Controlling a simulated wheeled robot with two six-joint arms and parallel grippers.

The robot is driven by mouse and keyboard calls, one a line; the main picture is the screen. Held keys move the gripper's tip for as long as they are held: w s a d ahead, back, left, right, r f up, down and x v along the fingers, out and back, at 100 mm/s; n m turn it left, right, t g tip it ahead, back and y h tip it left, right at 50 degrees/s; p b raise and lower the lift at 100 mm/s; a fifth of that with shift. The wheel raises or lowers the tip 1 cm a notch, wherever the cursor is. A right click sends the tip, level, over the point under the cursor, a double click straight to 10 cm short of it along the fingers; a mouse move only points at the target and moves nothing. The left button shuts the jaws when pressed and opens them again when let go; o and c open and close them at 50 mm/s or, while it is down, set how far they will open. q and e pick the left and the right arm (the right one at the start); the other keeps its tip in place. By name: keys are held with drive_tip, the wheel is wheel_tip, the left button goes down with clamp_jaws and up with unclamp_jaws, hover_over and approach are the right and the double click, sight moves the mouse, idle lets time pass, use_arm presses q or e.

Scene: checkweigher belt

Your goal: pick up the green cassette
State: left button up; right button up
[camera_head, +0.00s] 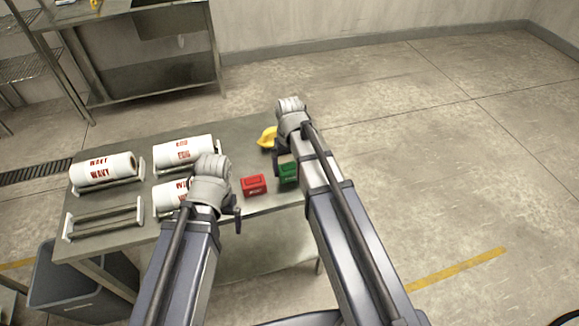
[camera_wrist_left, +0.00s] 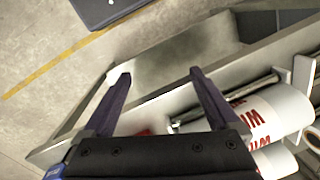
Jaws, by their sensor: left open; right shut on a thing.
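The green cassette (camera_head: 288,173) is at the right end of the metal table, partly hidden behind my right arm. My right gripper (camera_head: 282,151) is at the top of it and shut on it; the fingers are mostly hidden by the wrist. I cannot tell whether the cassette is clear of the tabletop. My left gripper (camera_head: 237,217) is over the table's front edge, left of the cassettes. In the left wrist view its two fingers (camera_wrist_left: 160,78) are apart with nothing between them.
A red cassette (camera_head: 254,185) stands just left of the green one. A yellow object (camera_head: 267,138) lies behind them. White rolls with red lettering (camera_head: 104,170) rest on cradles at left, beside an empty cradle (camera_head: 104,220). A grey bin (camera_head: 68,290) stands at the table's front left.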

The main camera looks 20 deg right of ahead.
sight(289, 166)
wheel_tip(289, 166, up, 8)
drive_tip(key=p, duration=0.6)
drive_tip(key=shift+f+p, duration=0.2)
drive_tip(key=shift+p, duration=0.1)
use_arm(q)
wheel_tip(289, 166, up, 8)
drive_tip(key=shift+f, duration=0.2)
use_arm(e)
drive_tip(key=shift+f, duration=0.1)
